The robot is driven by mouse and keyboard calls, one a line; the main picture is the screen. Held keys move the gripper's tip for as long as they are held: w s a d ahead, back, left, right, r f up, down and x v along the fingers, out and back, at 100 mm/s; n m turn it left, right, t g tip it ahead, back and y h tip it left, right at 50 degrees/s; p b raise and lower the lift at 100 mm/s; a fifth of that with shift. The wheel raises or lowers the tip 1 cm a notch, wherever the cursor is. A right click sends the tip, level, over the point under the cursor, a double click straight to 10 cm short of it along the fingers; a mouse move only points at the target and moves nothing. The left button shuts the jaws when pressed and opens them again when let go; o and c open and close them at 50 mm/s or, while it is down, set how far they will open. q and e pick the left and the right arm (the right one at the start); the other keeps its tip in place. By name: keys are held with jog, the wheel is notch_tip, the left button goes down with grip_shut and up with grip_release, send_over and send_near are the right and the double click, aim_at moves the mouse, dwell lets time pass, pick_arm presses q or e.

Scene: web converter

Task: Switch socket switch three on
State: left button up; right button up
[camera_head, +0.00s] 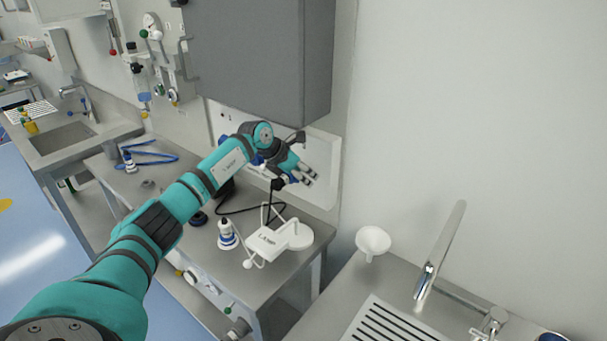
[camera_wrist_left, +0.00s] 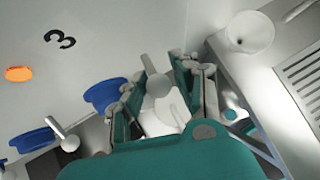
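The wall panel carries a black "3" (camera_wrist_left: 60,39) and an orange light (camera_wrist_left: 18,73) in the left wrist view. A grey lever with a rounded end (camera_wrist_left: 154,80), apparently a socket switch, shows between the fingers of my left gripper (camera_wrist_left: 160,88); I cannot tell whether they touch it. A blue socket (camera_wrist_left: 103,95) is just left of the fingers. In the head view my left gripper (camera_head: 308,176) is close to the white wall panel (camera_head: 325,158), under the grey cabinet, and hides part of it. Its fingers look apart. My right gripper is out of view.
A white device marked LAMP (camera_head: 268,240) and a small bottle (camera_head: 227,236) stand on the bench below my left arm. A black cable lies nearby. The grey cabinet (camera_head: 265,60) hangs above. A white funnel (camera_head: 373,241) and a tap (camera_head: 440,250) are at right.

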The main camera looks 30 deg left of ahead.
pick_arm(q)
jog(key=shift+o, duration=1.3)
jog(key=shift+d, duration=0.1)
jog(key=shift+r, duration=0.15)
jog(key=shift+s+a+r, duration=0.2)
jog(key=shift+s+r, duration=0.05)
jog(key=shift+r, duration=0.05)
jog(key=s+a, duration=0.4)
jog(key=s, duration=0.7)
jog(key=shift+a, duration=0.25)
jog(key=shift+s, duration=0.1)
